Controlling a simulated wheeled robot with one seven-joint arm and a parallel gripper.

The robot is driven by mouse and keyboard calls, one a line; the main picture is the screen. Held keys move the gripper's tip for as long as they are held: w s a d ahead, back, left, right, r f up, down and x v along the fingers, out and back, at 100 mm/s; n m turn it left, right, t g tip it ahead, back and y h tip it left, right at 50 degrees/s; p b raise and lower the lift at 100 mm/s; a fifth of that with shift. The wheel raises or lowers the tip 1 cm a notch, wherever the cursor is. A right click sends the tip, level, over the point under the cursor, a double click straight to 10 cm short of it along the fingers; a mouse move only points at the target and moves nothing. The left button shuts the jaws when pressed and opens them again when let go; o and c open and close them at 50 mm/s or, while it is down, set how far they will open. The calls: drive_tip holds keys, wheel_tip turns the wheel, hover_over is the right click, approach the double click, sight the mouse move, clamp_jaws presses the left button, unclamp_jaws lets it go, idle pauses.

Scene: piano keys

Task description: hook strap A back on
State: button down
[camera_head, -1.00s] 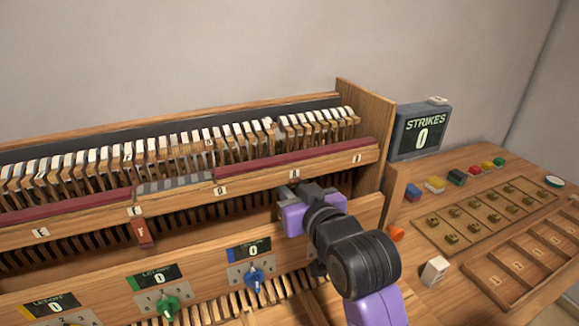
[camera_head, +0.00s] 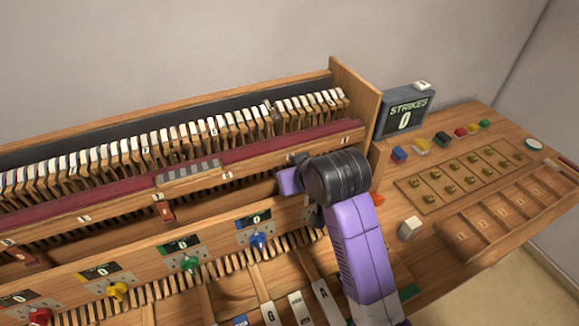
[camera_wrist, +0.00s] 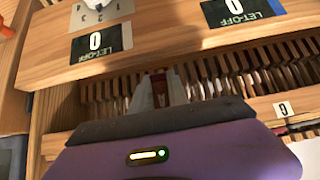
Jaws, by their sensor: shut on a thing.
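My gripper (camera_wrist: 162,88) shows in the wrist view with its two pale fingers close together, pointing into a row of wooden parts. They are shut on a small dark reddish piece, which I cannot identify for sure as strap A. In the head view my purple gripper body (camera_head: 289,182) is just below the maroon-topped rail (camera_head: 292,138), and its fingertips are hidden. Red tabs hang from the rail farther left, one near the middle (camera_head: 167,215) and one at the far left (camera_head: 24,257). A key marked A (camera_head: 323,290) lies below my arm. No strap label is readable.
A wooden panel with let-off displays (camera_head: 180,243) and coloured knobs, including a blue one (camera_head: 259,241), runs below the gripper. The cabinet's end wall (camera_head: 356,95) stands close on the right. A bench with trays (camera_head: 490,222) and a white block (camera_head: 411,228) lies beyond.

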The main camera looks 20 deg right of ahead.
drive_tip(key=shift+s+g, duration=0.15)
drive_tip(key=shift+g, duration=0.35)
drive_tip(key=c, duration=1.3)
unclamp_jaws()
drive_tip(key=shift+b+v, duration=0.55)
drive_tip(key=shift+v, duration=3.35)
